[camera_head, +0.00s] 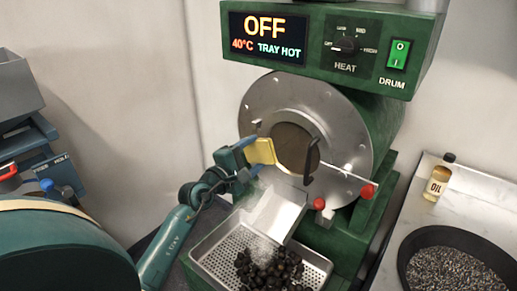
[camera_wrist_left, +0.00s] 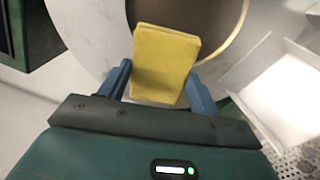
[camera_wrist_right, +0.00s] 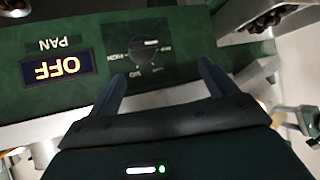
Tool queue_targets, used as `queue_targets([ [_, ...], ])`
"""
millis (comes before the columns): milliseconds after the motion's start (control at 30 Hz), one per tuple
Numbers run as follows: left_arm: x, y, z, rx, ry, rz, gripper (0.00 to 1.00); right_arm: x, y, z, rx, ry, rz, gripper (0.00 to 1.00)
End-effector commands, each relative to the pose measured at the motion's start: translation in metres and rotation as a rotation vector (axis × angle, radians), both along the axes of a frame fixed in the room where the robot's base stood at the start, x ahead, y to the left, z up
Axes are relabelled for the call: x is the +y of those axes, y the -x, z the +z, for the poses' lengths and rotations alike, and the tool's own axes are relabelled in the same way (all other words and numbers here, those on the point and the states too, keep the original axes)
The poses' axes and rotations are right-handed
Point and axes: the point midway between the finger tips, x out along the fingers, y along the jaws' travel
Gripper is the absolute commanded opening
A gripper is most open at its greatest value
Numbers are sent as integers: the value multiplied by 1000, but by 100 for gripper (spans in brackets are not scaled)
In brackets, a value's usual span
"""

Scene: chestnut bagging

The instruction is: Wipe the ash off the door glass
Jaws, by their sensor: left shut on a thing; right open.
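The round door glass (camera_head: 290,142), dull brown, is set in the metal front plate of the green roaster, with a dark handle (camera_head: 311,160) at its right side. I cannot make out separate ash on it. My left gripper (camera_head: 250,156) is shut on a yellow sponge (camera_head: 263,151), held at the glass's left edge; I cannot tell if they touch. In the left wrist view the sponge (camera_wrist_left: 165,62) stands between the fingers and hides part of the door. My right gripper (camera_wrist_right: 162,85) is open and empty in the right wrist view, near a green panel.
A metal chute (camera_head: 273,213) slopes below the door to a perforated tray (camera_head: 215,262) with dark chestnuts and pale haze. Red-tipped rods (camera_head: 367,191) stick out at right. An oil bottle (camera_head: 438,180) and dark pan (camera_head: 408,258) are farther right. The right wrist view shows a knob (camera_wrist_right: 143,52).

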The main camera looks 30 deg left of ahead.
Motion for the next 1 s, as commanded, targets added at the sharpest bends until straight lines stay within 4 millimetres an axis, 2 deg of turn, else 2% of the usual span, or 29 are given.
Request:
queue_targets([
  [200, 1, 13, 0, 0, 0, 0, 41, 0, 0, 2, 0, 0, 0, 85],
  [533, 1, 16, 0, 1, 0, 0, 41, 0, 0, 2, 1, 0, 1, 85],
  [800, 3, 38, -1, 1, 0, 0, 41, 0, 0, 2, 1, 0, 1, 85],
  [1000, 3, 44, 0, -1, 0, 0, 41, 0, 0, 2, 1, 0, 1, 85],
])
